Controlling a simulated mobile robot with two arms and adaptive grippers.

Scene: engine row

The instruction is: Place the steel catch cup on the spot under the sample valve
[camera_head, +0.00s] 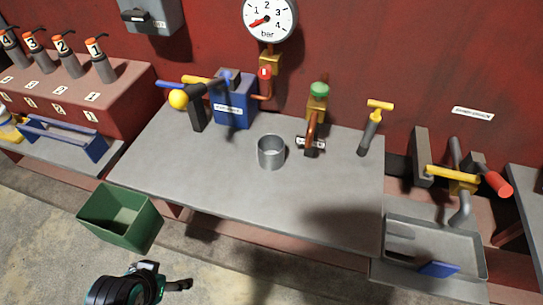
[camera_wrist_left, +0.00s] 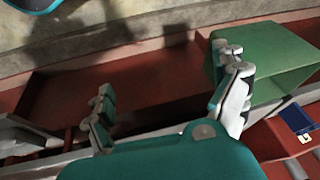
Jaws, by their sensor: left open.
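The steel catch cup (camera_head: 271,152) stands upright on the grey bench top, near its middle. A valve with a green knob (camera_head: 319,90) and a copper spout hangs over the bench just right of the cup. A small label (camera_head: 311,143) sits at the spout's end, above a dark spot (camera_head: 312,153) on the bench. The cup is beside this spot, not on it. My left gripper (camera_head: 158,280) is low at the front left, well away from the cup. In the left wrist view its fingers (camera_wrist_left: 167,103) are apart and empty. My right gripper is not seen.
A green bin (camera_head: 120,218) is in front of the bench at left. A blue box (camera_head: 235,103) and a yellow-ball lever (camera_head: 178,99) stand at the back left. A yellow-handled post (camera_head: 372,128) stands right of the spout. A sink (camera_head: 435,274) is at right.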

